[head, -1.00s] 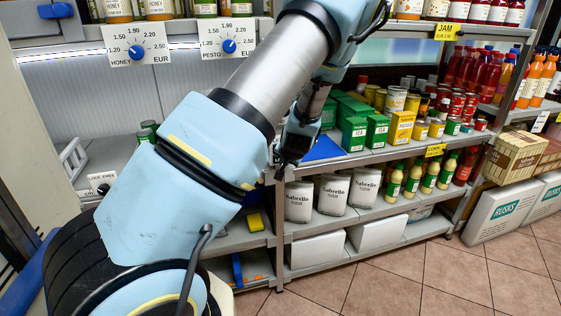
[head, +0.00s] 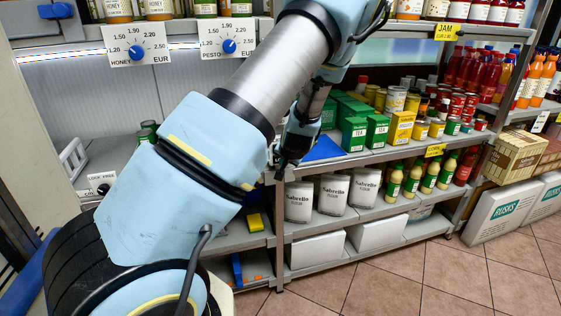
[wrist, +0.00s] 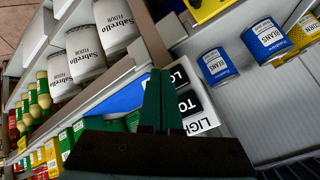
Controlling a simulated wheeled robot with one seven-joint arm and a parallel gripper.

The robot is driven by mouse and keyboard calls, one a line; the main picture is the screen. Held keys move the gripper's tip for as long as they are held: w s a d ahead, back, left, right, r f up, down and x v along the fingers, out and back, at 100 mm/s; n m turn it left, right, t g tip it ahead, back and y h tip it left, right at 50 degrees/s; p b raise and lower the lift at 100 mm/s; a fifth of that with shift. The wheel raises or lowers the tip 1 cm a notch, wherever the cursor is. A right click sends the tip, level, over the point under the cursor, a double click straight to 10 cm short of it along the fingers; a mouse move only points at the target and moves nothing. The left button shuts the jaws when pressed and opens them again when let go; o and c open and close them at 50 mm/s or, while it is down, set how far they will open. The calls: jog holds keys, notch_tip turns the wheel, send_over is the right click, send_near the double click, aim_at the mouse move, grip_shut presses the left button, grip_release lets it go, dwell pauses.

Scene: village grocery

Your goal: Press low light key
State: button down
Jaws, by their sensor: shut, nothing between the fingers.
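A small white light panel (wrist: 207,122) with black keys shows in the wrist view, just right of my fingers. The piece by "LO" (wrist: 179,76) is the farthest up, close to the fingertips. My gripper (wrist: 160,74) is shut and empty, its two green fingers together beside the panel's left edge. I cannot tell whether the tips touch the panel. In the head view the panel is not to be seen, and my dark wrist end hangs near the shelf upright.
Blue bean cans (wrist: 216,66) stand on the grey shelf right of the panel. Flour bags (wrist: 113,24) and green tea boxes (head: 354,133) are close on the other side. A blue wedge (head: 323,149) lies on the shelf near my wrist. The tiled floor (head: 400,278) is clear.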

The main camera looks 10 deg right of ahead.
jog(key=shift+w, duration=0.1)
dwell(0.5)
jog(key=shift+w, duration=0.35)
jog(key=shift+s, duration=0.45)
jog(key=s+p, duration=0.1)
jog(key=s, duration=0.5)
jog(key=shift+d, duration=0.35)
dwell(0.3)
